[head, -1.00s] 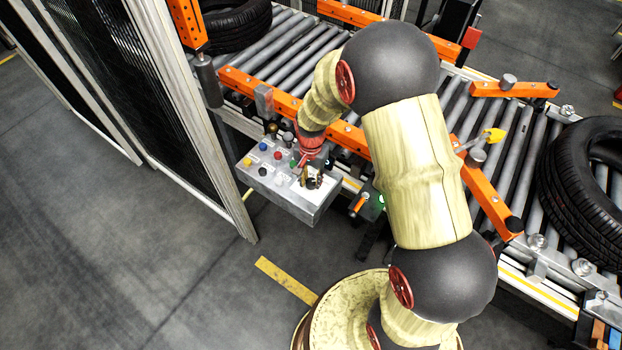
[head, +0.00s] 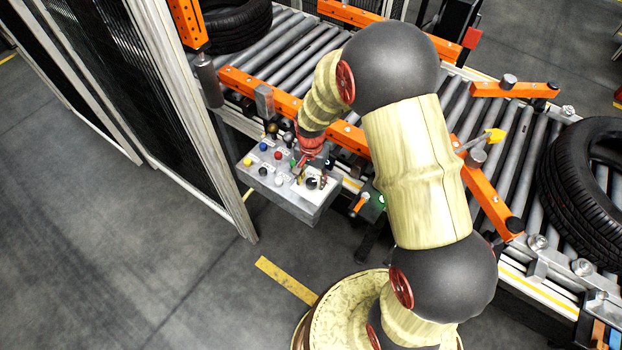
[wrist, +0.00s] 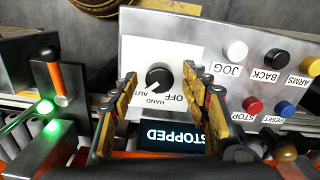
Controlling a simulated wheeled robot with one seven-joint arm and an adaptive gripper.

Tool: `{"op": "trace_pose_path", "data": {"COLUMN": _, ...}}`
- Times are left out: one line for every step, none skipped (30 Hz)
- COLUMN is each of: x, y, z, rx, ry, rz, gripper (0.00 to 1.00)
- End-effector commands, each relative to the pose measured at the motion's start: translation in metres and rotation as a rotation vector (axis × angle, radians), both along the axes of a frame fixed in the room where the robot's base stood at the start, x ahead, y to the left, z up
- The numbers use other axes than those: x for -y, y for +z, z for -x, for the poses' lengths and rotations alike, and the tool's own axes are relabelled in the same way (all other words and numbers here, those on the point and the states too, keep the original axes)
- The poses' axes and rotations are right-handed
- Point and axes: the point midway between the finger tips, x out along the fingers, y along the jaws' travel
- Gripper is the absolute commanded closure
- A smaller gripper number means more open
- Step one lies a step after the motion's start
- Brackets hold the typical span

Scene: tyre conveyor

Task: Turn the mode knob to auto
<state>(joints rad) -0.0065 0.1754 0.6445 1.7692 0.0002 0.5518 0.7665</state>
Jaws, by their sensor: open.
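The mode knob (wrist: 158,77) is a round black dial on a white plate (wrist: 183,52) marked OFF, HAND and AUTO, upside down in the wrist view. Its white mark points down-left, towards the HAND and AUTO side; exactly which label it meets is hard to tell. My gripper (wrist: 160,71) is open, with one yellow-and-black finger on each side of the knob and visible gaps between. In the head view my gripper (head: 310,175) is over the right end of the grey control box (head: 290,200), by the knob (head: 311,184).
A display (wrist: 172,136) reading STOPPED sits below the knob plate. Labelled buttons, including a red STOP (wrist: 252,105) and white JOG (wrist: 236,50), lie to the right. An orange-handled lever (wrist: 57,82) stands left. The roller conveyor (head: 300,62) runs behind the box; a mesh fence (head: 165,90) stands left.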

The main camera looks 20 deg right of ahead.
Motion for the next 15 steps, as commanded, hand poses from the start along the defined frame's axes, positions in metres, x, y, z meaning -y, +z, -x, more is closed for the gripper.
{"op": "trace_pose_path", "data": {"x": 0.0, "y": 0.0, "z": 0.0, "rx": 0.0, "ry": 0.0, "rz": 0.0, "gripper": 0.54}}
{"op": "trace_pose_path", "data": {"x": 0.0, "y": 0.0, "z": 0.0, "rx": 0.0, "ry": 0.0, "rz": 0.0, "gripper": 0.54}}
{"op": "trace_pose_path", "data": {"x": 0.0, "y": 0.0, "z": 0.0, "rx": 0.0, "ry": 0.0, "rz": 0.0, "gripper": 0.54}}
{"op": "trace_pose_path", "data": {"x": 0.0, "y": 0.0, "z": 0.0, "rx": 0.0, "ry": 0.0, "rz": 0.0, "gripper": 0.54}}
{"op": "trace_pose_path", "data": {"x": 0.0, "y": 0.0, "z": 0.0, "rx": 0.0, "ry": 0.0, "rz": 0.0, "gripper": 0.54}}
{"op": "trace_pose_path", "data": {"x": 0.0, "y": 0.002, "z": 0.0, "rx": 0.0, "ry": 0.0, "rz": 0.0, "gripper": 0.54}}
{"op": "trace_pose_path", "data": {"x": 0.0, "y": 0.004, "z": 0.0, "rx": 0.001, "ry": 0.0, "rz": 0.0, "gripper": 0.54}}
{"op": "trace_pose_path", "data": {"x": 0.0, "y": 0.006, "z": -0.001, "rx": 0.001, "ry": 0.0, "rz": 0.0, "gripper": 0.54}}
{"op": "trace_pose_path", "data": {"x": 0.0, "y": 0.011, "z": -0.001, "rx": 0.002, "ry": 0.0, "rz": 0.001, "gripper": 0.54}}
{"op": "trace_pose_path", "data": {"x": 0.0, "y": 0.014, "z": -0.001, "rx": 0.001, "ry": 0.0, "rz": 0.0, "gripper": 0.54}}
{"op": "trace_pose_path", "data": {"x": 0.0, "y": 0.019, "z": -0.001, "rx": 0.001, "ry": 0.0, "rz": 0.0, "gripper": 0.54}}
{"op": "trace_pose_path", "data": {"x": 0.0, "y": 0.026, "z": -0.001, "rx": 0.004, "ry": 0.0, "rz": 0.001, "gripper": 0.54}}
{"op": "trace_pose_path", "data": {"x": 0.0, "y": 0.032, "z": -0.001, "rx": 0.003, "ry": 0.0, "rz": 0.0, "gripper": 0.54}}
{"op": "trace_pose_path", "data": {"x": 0.0, "y": 0.038, "z": -0.001, "rx": 0.004, "ry": 0.0, "rz": 0.0, "gripper": 0.54}}
{"op": "trace_pose_path", "data": {"x": 0.0, "y": 0.047, "z": -0.002, "rx": 0.004, "ry": 0.0, "rz": 0.0, "gripper": 0.54}}
